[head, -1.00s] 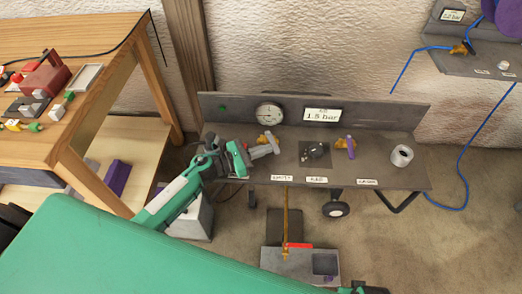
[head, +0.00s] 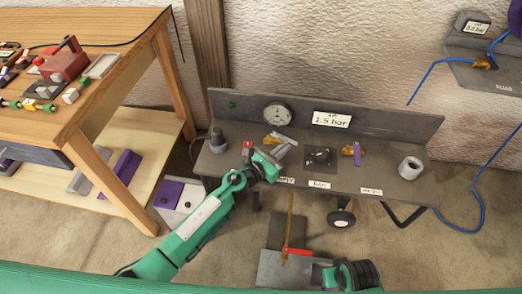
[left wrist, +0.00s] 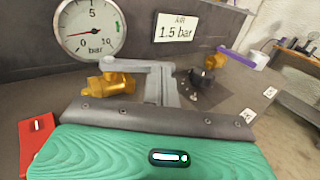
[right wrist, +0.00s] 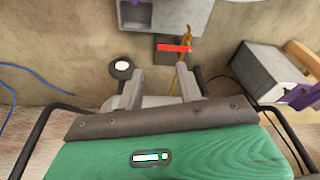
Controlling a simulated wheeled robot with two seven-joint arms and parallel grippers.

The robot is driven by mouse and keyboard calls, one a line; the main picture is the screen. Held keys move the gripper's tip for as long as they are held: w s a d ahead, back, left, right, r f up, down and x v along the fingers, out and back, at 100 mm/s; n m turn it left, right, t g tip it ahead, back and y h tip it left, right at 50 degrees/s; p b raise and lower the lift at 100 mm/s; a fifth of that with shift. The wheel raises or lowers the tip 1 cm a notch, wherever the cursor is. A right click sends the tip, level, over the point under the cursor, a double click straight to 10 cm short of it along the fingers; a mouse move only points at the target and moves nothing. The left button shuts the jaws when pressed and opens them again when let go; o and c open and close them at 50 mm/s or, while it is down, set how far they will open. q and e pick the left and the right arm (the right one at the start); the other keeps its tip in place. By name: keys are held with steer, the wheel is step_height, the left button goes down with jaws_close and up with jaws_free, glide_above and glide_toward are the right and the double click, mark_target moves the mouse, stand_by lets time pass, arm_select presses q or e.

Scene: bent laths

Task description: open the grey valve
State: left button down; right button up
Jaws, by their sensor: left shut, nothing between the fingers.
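The grey valve has a brass body (left wrist: 118,82) and a flat grey lever (left wrist: 135,65) on top. In the left wrist view the lever lies roughly level, pointing right from the body. In the head view the valve's brass body (head: 271,140) is on the bench below the gauge. My left gripper (head: 286,150) is shut and empty, just in front of the lever. In the left wrist view its fingertips (left wrist: 163,82) are at the lever's free end; I cannot tell if they touch. My right gripper (right wrist: 160,88) is open and empty, low in front of the bench.
A gauge (head: 277,114) and a 1.5 bar sign (head: 332,119) are on the back panel. A black knob (head: 319,156), a purple-handled valve (head: 356,152) and a grey cup (head: 410,168) stand to the right. A red-handled valve (head: 298,251) is low in front.

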arm_select(q)
steer(key=shift+w+d, duration=0.25)
steer(key=shift+d, duration=0.45)
steer(key=n+t+y, duration=0.2)
steer(key=n+y, duration=0.1)
steer(key=shift+w+d+t, duration=0.2)
steer(key=shift+d+t, duration=0.1)
steer(key=shift+w+d+y, duration=0.15)
steer(key=shift+w+y, duration=0.1)
steer(key=shift+y, duration=0.15)
arm_select(e)
steer(key=shift+s+r, duration=0.2)
steer(key=shift+r, duration=0.1)
arm_select(q)
steer(key=shift+w+d+r, duration=0.1)
steer(key=shift+w, duration=0.05)
arm_select(e)
steer(key=shift+w, duration=0.1)
